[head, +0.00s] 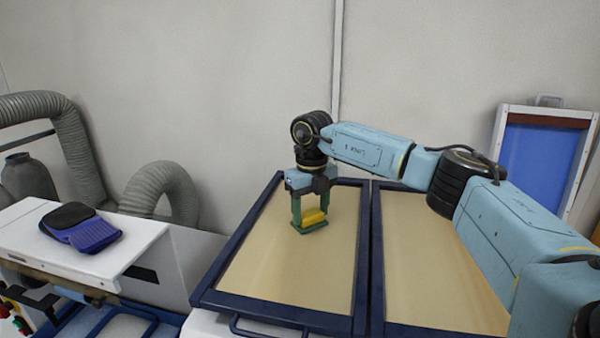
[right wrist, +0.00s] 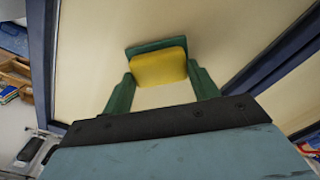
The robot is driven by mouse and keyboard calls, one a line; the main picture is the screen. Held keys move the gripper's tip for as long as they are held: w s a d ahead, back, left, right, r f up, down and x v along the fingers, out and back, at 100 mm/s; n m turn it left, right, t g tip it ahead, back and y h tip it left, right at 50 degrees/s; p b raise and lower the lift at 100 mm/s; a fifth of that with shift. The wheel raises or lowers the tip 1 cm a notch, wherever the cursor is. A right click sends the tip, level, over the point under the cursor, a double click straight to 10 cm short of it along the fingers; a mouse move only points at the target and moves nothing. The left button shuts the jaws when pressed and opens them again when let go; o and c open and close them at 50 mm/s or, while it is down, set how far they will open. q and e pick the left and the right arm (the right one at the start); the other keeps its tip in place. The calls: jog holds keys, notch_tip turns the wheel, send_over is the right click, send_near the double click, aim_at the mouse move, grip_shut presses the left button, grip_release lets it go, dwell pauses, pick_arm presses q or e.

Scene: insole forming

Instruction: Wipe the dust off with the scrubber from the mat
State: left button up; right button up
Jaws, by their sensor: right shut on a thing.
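The scrubber (head: 314,216) is a yellow block with a green pad underneath; it also shows in the right wrist view (right wrist: 158,68). My right gripper (head: 309,218) points down with its green fingers shut on the scrubber's sides. It is over the far middle part of the left tan mat (head: 270,265), which lies in a dark blue frame. I cannot tell whether the pad touches the mat. No dust can be made out on the tan surface. My left gripper is not in view.
A second tan panel (head: 425,285) in a blue frame lies right beside the left one. A white machine top (head: 135,237) at left carries a black and blue insole-like piece (head: 82,228). Grey hoses (head: 165,185) stand behind it. A blue-panelled frame (head: 540,155) stands at right.

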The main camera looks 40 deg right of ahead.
jog(key=shift+w+d, duration=0.25)
jog(key=shift+d, duration=0.2)
jog(key=shift+w+r, duration=0.1)
jog(key=shift+w, duration=0.15)
jog(key=shift+w+r, duration=0.1)
jog(key=shift+r, duration=0.8)
jog(key=shift+s+r, duration=0.15)
jog(key=shift+r, duration=0.5)
jog(key=shift+s+r, duration=0.15)
jog(key=shift+r, duration=0.45)
notch_tip(320, 180, up, 2)
jog(key=shift+w+r, duration=0.1)
jog(key=shift+w, duration=0.05)
jog(key=shift+r, duration=0.75)
jog(key=shift+f, duration=0.1)
